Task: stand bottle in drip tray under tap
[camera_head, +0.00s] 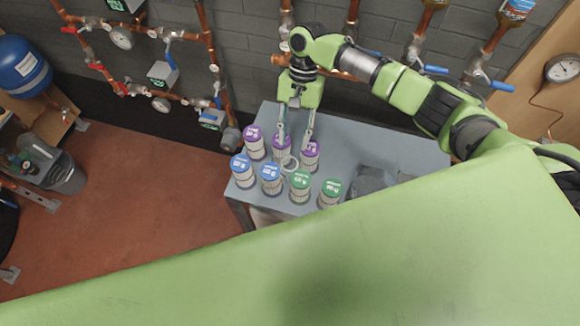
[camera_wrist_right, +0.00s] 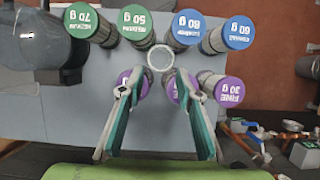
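Several jars with purple, blue and green lids stand on a grey table (camera_head: 350,135). My right gripper (camera_head: 292,145) points down over the purple-lidded row; its two fingers are apart, also seen in the right wrist view (camera_wrist_right: 158,88). A small pale ring (camera_head: 289,162) shows just beyond the fingertips, and in the wrist view (camera_wrist_right: 161,58) it appears between and past them. I cannot tell whether it is a bottle's mouth, and nothing is clearly gripped. No drip tray or tap can be made out for certain. My left gripper is out of view.
A blue-lidded jar (camera_head: 241,163) and a green-lidded jar (camera_head: 331,188) stand in the row nearer the camera. A dark grey object (camera_head: 372,181) sits to their right. Copper pipes with valves (camera_head: 122,38) line the wall behind. The table's back right is clear.

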